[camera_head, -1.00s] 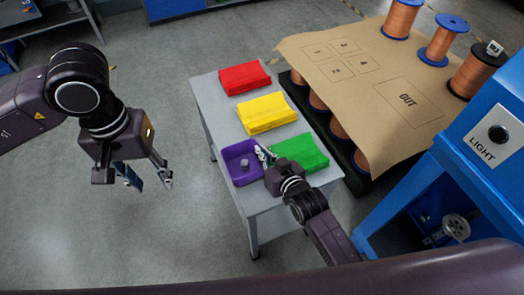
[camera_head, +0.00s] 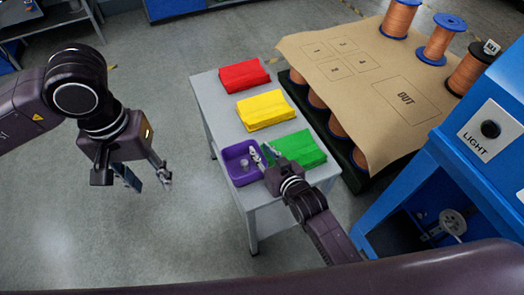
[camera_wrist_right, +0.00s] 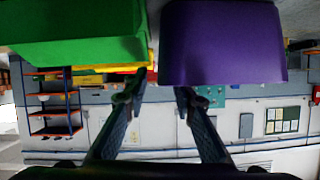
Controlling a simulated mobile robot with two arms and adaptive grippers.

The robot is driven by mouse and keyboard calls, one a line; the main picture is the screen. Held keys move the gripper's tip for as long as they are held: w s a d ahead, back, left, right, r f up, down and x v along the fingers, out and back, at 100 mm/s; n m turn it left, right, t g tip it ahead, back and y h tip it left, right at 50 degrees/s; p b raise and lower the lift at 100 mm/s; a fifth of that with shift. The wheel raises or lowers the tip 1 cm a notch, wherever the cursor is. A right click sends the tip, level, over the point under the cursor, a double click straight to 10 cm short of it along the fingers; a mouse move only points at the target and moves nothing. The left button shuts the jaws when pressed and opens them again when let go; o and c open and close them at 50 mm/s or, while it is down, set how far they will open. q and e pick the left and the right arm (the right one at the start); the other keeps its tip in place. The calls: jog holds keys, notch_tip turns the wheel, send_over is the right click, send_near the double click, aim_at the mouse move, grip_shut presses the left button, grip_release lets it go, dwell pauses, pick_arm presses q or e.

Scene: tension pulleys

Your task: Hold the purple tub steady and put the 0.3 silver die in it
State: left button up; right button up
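The purple tub (camera_head: 232,172) stands on the grey table, left of the green bin; in the right wrist view it shows upside down at the upper right (camera_wrist_right: 222,45). A small silver piece, which looks like the die (camera_head: 245,163), sits inside the tub. Its marking is too small to read. My right gripper (camera_head: 263,153) is at the tub's right side by the green bin, with fingers apart. The right wrist view shows nothing between its fingertips (camera_wrist_right: 158,95). My left gripper (camera_head: 148,180) hangs open and empty over the floor, well left of the tub and not touching it.
The green bin (camera_head: 298,148) is close beside my right gripper. The yellow bin (camera_head: 265,110) and red bin (camera_head: 244,76) stand behind. A paper-covered pallet (camera_head: 370,90) with copper spools and a blue machine (camera_head: 480,120) are to the right. Floor on the left is clear.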

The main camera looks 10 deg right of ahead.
jog(key=v, duration=1.2)
